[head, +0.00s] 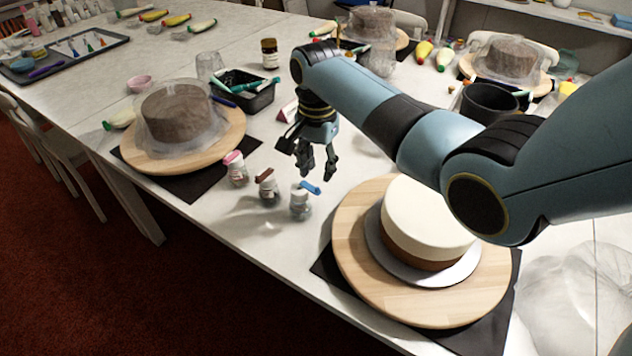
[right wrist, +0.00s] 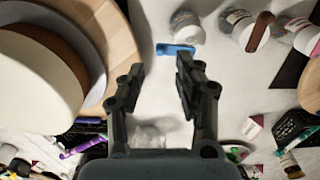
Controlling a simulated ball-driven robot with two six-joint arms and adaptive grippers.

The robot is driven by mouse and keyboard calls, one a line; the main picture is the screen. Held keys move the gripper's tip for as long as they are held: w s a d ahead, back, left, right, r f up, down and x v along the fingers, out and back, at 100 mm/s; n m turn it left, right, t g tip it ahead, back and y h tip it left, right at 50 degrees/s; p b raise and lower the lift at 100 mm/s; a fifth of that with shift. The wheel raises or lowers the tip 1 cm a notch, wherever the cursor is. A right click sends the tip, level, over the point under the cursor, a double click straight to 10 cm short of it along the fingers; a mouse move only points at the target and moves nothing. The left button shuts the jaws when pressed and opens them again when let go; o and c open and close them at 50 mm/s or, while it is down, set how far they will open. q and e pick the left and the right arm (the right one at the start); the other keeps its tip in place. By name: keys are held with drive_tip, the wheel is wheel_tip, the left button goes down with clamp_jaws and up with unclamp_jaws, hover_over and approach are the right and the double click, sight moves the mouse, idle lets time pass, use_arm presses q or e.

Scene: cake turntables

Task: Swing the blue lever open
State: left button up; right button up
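The blue lever (head: 309,187) sits on top of a small white-capped jar (head: 300,207), and sticks out to the right in the head view. My right gripper (head: 319,174) points down above the table, just behind the jar, with its fingers apart and nothing between them. In the right wrist view the lever (right wrist: 174,50) lies a little beyond the open fingertips (right wrist: 159,66), apart from them as far as I can tell. The jar (right wrist: 187,28) stands upright at the top of that view. My left gripper is not in view.
A jar with a brown lever (head: 267,188) and a pink-topped jar (head: 235,169) stand to the left. A cream cake (head: 424,222) on a wooden turntable (head: 352,235) stands to the right. A covered chocolate cake (head: 178,112) is farther left. The table edge runs close in front of the jars.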

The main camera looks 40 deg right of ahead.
sight(318, 188)
wheel_tip(318, 188, down, 5)
drive_tip(key=shift+r+b, duration=0.1)
drive_tip(key=shift+b, duration=0.2)
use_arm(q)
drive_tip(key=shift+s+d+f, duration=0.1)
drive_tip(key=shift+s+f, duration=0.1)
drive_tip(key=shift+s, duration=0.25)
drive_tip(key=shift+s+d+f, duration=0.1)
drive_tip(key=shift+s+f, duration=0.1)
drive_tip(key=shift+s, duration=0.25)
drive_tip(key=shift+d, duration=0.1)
use_arm(e)
drive_tip(key=shift+c, duration=0.2)
